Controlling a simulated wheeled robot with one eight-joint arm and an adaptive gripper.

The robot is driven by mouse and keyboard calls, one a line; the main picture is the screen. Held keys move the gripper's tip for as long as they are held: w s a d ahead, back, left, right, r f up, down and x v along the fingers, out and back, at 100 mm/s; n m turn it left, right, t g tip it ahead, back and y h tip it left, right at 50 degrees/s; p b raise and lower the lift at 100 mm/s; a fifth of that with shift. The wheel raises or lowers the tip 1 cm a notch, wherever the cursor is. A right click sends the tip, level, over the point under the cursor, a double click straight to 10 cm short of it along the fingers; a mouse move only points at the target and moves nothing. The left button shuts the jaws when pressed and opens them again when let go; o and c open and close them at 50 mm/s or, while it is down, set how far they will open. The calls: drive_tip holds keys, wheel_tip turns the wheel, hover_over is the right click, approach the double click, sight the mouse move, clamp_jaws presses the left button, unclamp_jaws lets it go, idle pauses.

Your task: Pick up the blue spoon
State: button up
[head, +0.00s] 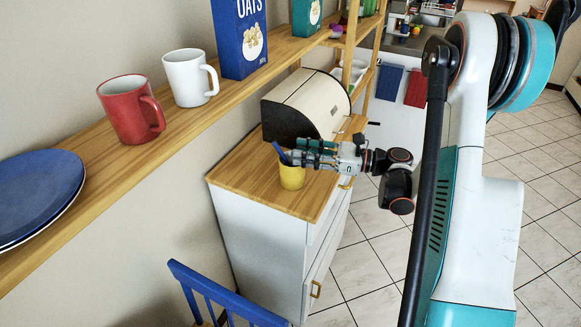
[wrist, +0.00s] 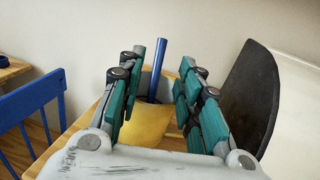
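The blue spoon (wrist: 158,66) stands in a yellow cup (wrist: 148,124), with its handle rising above the rim and its lower end hidden inside. In the head view the yellow cup (head: 292,177) is on a wooden-topped cabinet, and a bit of the spoon (head: 283,155) shows beside my fingers. My gripper (wrist: 166,80) is open, its teal-padded fingers apart on either side of the spoon handle. No finger visibly touches the handle. In the head view my gripper (head: 296,154) is level, at the top of the cup.
A bread bin (head: 305,104) with a black side stands close behind the cup; its side (wrist: 252,98) is right of my fingers. A wooden shelf (head: 190,121) with mugs, blue plates and an oats box runs along the wall. A blue chair (head: 215,300) stands in front of the cabinet.

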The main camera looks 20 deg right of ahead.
sight(278, 148)
drive_tip(key=shift+b+x, duration=0.75)
drive_tip(key=shift+x, duration=3.1)
clamp_jaws()
